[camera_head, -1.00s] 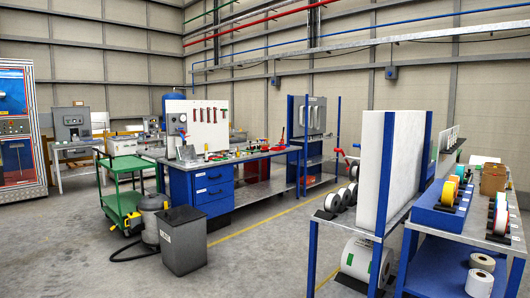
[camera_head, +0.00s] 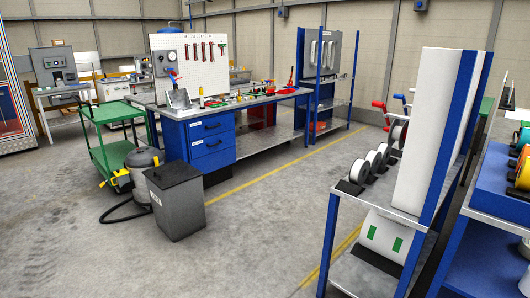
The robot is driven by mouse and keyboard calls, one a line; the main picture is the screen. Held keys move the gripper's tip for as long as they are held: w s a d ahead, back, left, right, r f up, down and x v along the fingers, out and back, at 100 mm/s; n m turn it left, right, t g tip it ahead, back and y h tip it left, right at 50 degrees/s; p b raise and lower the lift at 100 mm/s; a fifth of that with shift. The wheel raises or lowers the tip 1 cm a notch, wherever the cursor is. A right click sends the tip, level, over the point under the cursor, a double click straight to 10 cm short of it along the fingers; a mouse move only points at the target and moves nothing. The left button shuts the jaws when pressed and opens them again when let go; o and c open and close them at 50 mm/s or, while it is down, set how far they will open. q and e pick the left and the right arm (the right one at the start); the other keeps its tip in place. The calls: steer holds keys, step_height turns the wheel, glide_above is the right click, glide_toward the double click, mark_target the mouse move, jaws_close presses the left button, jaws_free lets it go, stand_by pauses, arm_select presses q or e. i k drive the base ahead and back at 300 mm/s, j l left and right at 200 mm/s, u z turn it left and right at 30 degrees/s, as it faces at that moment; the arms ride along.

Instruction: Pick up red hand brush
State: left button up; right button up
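I cannot clearly pick out the red hand brush. Small red items lie among green and yellow things on top of the blue workbench (camera_head: 262,99), too small to tell apart. A slim upright red object (camera_head: 291,76) stands at the bench's right end; I cannot tell whether it is a brush. Neither of my grippers is in view.
A grey bin (camera_head: 175,205), a vacuum cleaner (camera_head: 143,170) and a green cart (camera_head: 88,118) stand left of the bench. A rack with rolls (camera_head: 390,225) stands close at right. The concrete floor between them is clear.

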mark_target(271, 92)
steer(key=i+u, duration=0.1)
steer(key=i, duration=0.45)
steer(key=i+u, duration=0.15)
steer(key=i, duration=0.4)
steer(key=i+u, duration=0.1)
steer(key=i, duration=0.4)
steer(key=i+l+u, duration=0.1)
steer(key=i, duration=0.45)
steer(key=i+l+u, duration=0.15)
steer(key=i, duration=0.4)
steer(key=i+j+z, duration=0.1)
steer(key=i+z, duration=0.2)
steer(key=i, duration=0.85)
steer(key=i+l+z, duration=0.15)
steer(key=i+z, duration=0.65)
steer(key=i+j+z, duration=0.1)
steer(key=i+z, duration=0.25)
steer(key=i+u, duration=0.1)
steer(key=i, duration=0.6)
steer(key=i+l+u, duration=0.1)
steer(key=i, duration=0.55)
steer(key=i+l+u, duration=0.1)
steer(key=i, duration=0.6)
